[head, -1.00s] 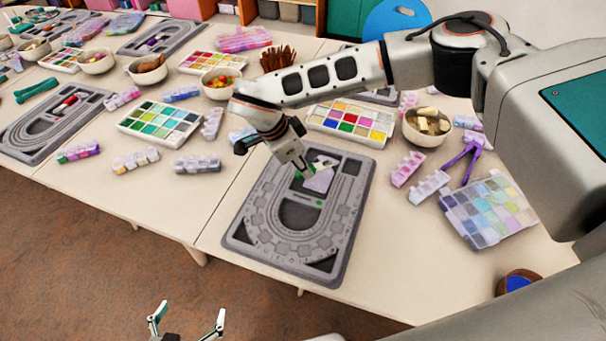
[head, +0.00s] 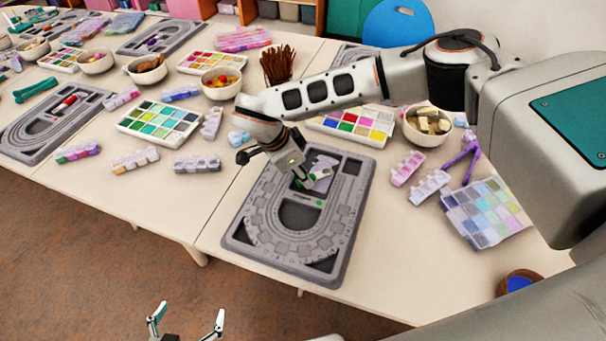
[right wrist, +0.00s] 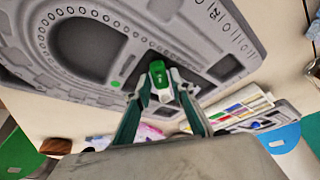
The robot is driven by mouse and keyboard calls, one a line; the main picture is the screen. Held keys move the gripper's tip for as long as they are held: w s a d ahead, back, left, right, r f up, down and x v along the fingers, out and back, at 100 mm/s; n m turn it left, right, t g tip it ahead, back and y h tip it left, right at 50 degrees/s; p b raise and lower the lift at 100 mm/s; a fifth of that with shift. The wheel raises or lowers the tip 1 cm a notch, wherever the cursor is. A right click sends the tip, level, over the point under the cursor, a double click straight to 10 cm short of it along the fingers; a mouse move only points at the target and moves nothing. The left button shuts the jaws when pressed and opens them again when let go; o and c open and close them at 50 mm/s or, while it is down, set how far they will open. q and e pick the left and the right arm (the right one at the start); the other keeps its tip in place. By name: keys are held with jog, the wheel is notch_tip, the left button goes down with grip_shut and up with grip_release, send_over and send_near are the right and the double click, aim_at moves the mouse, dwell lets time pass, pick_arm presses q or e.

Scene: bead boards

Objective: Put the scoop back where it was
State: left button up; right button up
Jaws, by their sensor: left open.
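A pale lilac flat piece (head: 322,183), possibly the scoop, shows at the upper middle recess of the grey bead board (head: 232,235). My right gripper (head: 306,181) is down at that recess and partly covers the piece. In the right wrist view, the right fingers (right wrist: 165,85) come close together over the board, with a bright green part (right wrist: 160,76) at their tips. I cannot tell whether it is a held thing or part of the gripper. My left gripper (head: 186,318) is open and empty at the bottom edge, in front of the table.
A paint-coloured bead tray (head: 350,122) and a bowl of pale blocks (head: 427,125) stand behind the board. Lilac bead strips (head: 428,187), purple tweezers (head: 465,155) and a pastel bead case (head: 485,212) lie at its right. The table front left of the board is clear.

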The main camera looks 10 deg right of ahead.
jog(key=v, duration=1.2)
